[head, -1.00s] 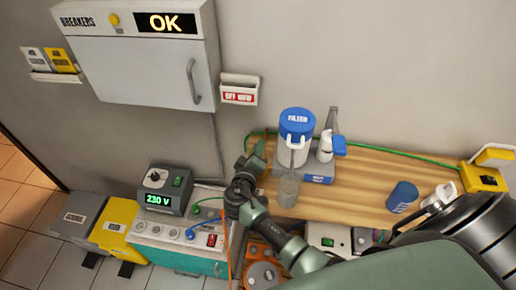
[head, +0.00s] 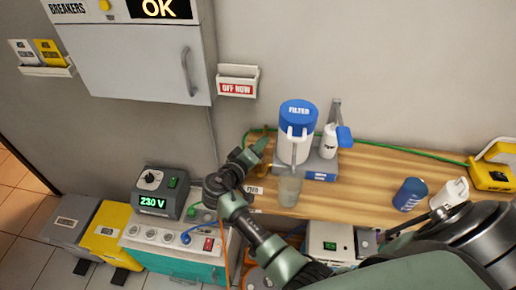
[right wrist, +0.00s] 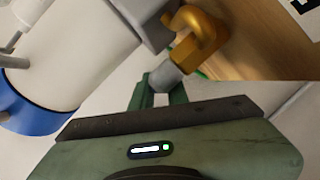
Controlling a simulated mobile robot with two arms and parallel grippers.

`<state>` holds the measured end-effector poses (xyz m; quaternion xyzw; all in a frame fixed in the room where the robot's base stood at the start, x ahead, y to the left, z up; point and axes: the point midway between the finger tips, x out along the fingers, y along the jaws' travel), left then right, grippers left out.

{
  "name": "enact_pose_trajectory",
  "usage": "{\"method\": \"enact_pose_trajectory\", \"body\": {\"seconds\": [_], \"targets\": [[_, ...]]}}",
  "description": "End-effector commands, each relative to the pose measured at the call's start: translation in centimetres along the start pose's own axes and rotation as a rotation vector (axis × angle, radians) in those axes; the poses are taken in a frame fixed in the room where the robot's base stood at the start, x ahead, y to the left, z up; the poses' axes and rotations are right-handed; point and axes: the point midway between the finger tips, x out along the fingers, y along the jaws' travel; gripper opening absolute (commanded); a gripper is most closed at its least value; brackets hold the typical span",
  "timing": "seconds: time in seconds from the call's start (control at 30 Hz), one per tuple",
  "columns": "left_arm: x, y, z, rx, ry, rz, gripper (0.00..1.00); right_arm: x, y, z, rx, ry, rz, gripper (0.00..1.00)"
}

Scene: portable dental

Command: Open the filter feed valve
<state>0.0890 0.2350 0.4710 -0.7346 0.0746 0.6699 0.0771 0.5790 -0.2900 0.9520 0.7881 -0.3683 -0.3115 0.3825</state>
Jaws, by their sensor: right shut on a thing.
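The white filter canister (head: 296,143) with a blue lid stands at the back of the wooden bench. A brass-coloured valve part (right wrist: 196,32) shows in the right wrist view, close to the white canister body (right wrist: 75,50). My right gripper (head: 262,147) is beside the canister's left side in the head view. In the right wrist view its fingers (right wrist: 160,88) are shut on the valve's grey end (right wrist: 166,75). The gripper covers most of the valve in the head view. My left gripper is not in view.
A clear cup (head: 289,190) stands in front of the filter, close to my right arm. A white bottle (head: 328,140) is to its right. A blue can (head: 409,194) stands farther right. A green hose (head: 400,151) runs along the bench back. The 230 V unit (head: 160,192) is at left.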

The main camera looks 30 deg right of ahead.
Motion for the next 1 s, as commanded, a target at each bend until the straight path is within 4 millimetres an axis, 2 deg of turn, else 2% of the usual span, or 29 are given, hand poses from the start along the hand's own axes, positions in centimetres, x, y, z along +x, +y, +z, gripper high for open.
{"method": "enact_pose_trajectory", "body": {"seconds": [0.03,0.2,0.23,0.27,0.3,1.0], "targets": [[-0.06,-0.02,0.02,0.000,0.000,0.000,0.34,0.12,-0.04,0.53,-0.006,-0.011,0.001,0.00],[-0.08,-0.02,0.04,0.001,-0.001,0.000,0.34,0.12,-0.06,0.59,-0.007,-0.012,0.000,0.00],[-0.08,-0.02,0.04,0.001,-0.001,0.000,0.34,0.12,-0.07,0.60,-0.007,-0.012,0.000,0.24],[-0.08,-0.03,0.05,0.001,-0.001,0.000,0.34,0.12,-0.08,0.60,-0.007,-0.013,0.000,0.32],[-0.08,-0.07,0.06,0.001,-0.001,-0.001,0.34,0.11,-0.09,0.59,-0.007,-0.012,0.000,0.36],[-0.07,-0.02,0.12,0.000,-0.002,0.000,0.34,0.36,0.14,0.08,-0.002,-0.003,-0.002,0.36]]}}
